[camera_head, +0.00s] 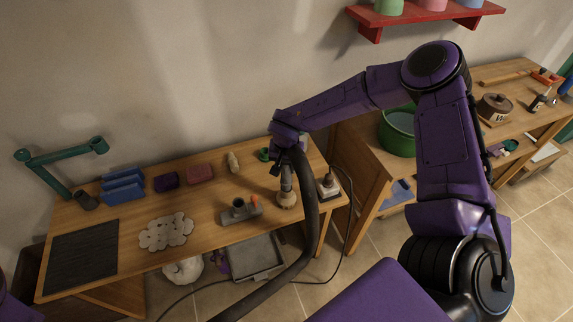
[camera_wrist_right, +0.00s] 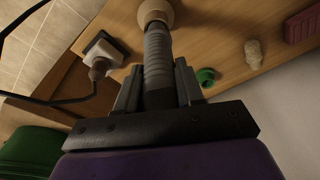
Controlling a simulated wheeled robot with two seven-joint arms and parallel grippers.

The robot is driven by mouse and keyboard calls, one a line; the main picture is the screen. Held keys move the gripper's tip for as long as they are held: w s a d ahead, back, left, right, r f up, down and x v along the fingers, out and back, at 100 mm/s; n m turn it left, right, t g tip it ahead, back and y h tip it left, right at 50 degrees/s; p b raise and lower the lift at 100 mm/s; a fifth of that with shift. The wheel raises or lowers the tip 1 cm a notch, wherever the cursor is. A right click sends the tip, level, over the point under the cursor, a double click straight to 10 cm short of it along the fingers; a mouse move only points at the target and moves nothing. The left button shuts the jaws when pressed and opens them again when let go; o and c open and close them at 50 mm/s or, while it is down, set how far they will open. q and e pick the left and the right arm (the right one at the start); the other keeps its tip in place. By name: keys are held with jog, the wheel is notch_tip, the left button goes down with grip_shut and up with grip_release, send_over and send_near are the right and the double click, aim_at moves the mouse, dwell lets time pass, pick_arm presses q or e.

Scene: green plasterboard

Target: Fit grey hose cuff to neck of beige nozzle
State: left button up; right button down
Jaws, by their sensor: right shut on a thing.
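My right gripper (camera_head: 285,168) is over the right part of the workbench, pointing down. In the wrist view its fingers (camera_wrist_right: 158,88) are shut on the grey ribbed hose cuff (camera_wrist_right: 157,60). The cuff also shows in the head view (camera_head: 286,184), roughly upright. The beige nozzle (camera_head: 287,201) is directly below the cuff's lower end, and shows as a round beige form in the wrist view (camera_wrist_right: 155,12). Cuff and nozzle appear to meet, but I cannot tell whether the cuff is seated on the neck. My left gripper is out of view.
The dark hose (camera_head: 311,225) hangs over the bench's front edge. A grey pipe fitting (camera_head: 238,212) lies left of the nozzle, and a socket box (camera_head: 328,187) with a cable stands right. A small beige piece (camera_head: 233,162) and a green ring (camera_head: 263,154) lie behind.

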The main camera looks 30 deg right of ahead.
jog(key=shift+f, duration=0.3)
jog(key=c, duration=0.6)
grip_release()
jog(key=r, duration=0.3)
jog(key=r+b, duration=0.1)
jog(key=r, duration=0.3)
jog(key=s+r, duration=0.1)
jog(key=r, duration=0.2)
jog(key=shift+s+a+r+b, duration=0.1)
jog(key=shift+a+r+b, duration=0.15)
jog(key=shift+a+b, duration=0.15)
